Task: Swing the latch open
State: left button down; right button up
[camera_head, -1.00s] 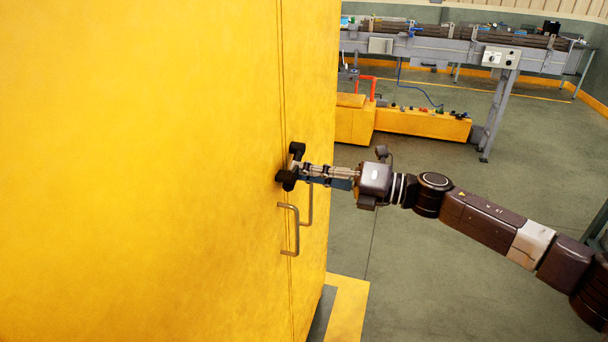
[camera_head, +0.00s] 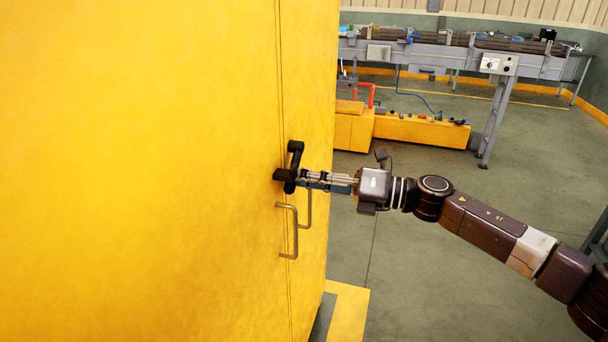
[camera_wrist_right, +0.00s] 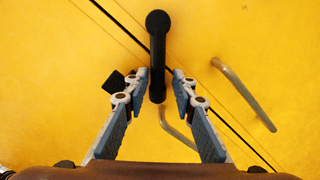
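The black latch (camera_head: 295,160) is on the front of the large yellow cabinet (camera_head: 180,170), above two bent metal handles. In the right wrist view the latch's bar (camera_wrist_right: 157,50) runs nearly upright, with a round knob at its top end. My right gripper (camera_head: 302,180) is at the lower part of the latch in the head view. In the right wrist view my right gripper (camera_wrist_right: 156,80) is open, with one finger on each side of the bar and small gaps showing. Where the latch joins the cabinet is partly hidden. My left gripper is in no view.
A dark door seam runs beside the latch. A roller conveyor (camera_head: 460,55) and a low yellow unit (camera_head: 420,130) stand behind. Floor at right is clear.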

jog(key=shift+o, duration=0.3)
jog(key=shift+r, duration=0.35)
jog(key=v, duration=0.8)
jog(key=shift+f, duration=0.15)
